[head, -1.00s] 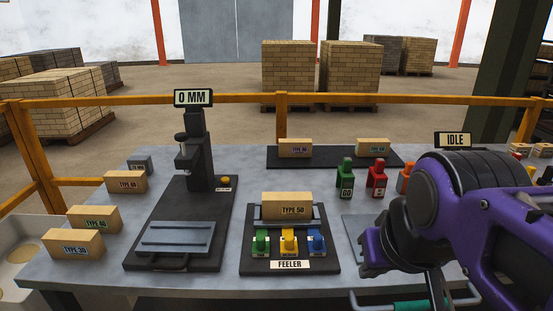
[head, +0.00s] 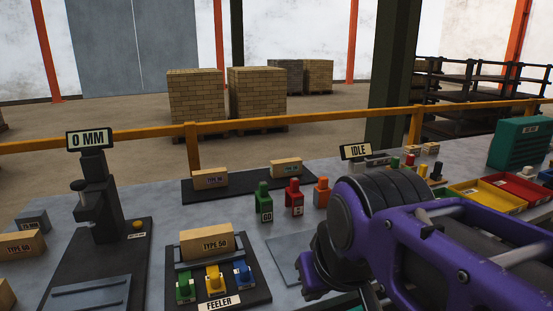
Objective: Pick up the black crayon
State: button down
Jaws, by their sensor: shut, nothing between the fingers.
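The black crayon (head: 437,173) appears as a small dark upright piece at the right end of a short row of coloured crayons, at the back right of the table. It is small in the head view. My gripper (head: 368,296) shows only in part at the lower middle edge, below my purple arm. It is shut and empty, nearer to me than the crayon and to its left. Its fingertips are not clear.
Yellow (head: 478,192) and red (head: 518,189) trays and a green cabinet (head: 522,143) stand at the right. An IDLE sign (head: 357,152) is left of the crayons. Green, red and orange bottle-like pieces (head: 293,197) stand mid-table. The feeler stand (head: 250,285) is front left.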

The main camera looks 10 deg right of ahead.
aim_at(437, 175)
jog(key=z, duration=1.3)
jog(key=i+l+u, duration=0.15)
jog(key=u, duration=0.25)
jog(key=i+l+u, duration=0.1)
jog(key=l+u, duration=0.2)
jog(key=u, duration=0.15)
jog(key=i+l+u, duration=0.2)
jog(key=l, duration=0.2)
jog(key=l+u, duration=0.15)
jog(key=l, duration=0.25)
jog(key=i+l+u, duration=0.15)
jog(key=l, duration=1.1)
jog(key=l+u, duration=0.15)
jog(key=l, duration=1.05)
jog(key=i, duration=0.05)
